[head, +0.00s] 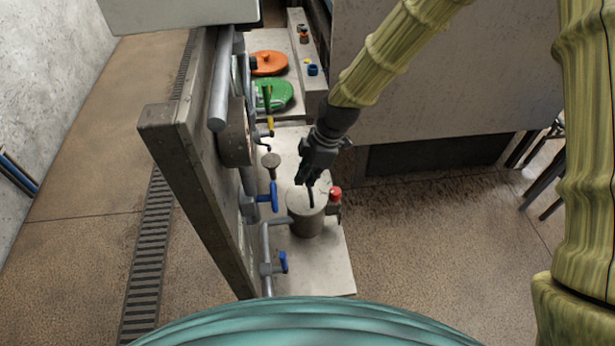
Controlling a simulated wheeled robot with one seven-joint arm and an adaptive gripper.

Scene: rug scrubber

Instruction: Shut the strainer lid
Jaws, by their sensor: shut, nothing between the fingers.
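The strainer looks like the grey upright cylinder (306,227) on the pale platform, joined to a pipe on its left. Its round grey top, which looks like the lid (297,203), lies about level over the body. I cannot tell whether a small gap is left under it. A dark upright piece, perhaps a handle, stands on the top. My gripper (306,183) is shut and empty, pointing down right above the lid. I cannot tell whether its tips touch the lid or the dark piece.
A red knob (335,193) sits right of the cylinder. Blue valve handles (274,196) and pipes stand to its left, beside a tall grey panel (195,180). Behind are green (274,94) and orange (268,63) discs.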

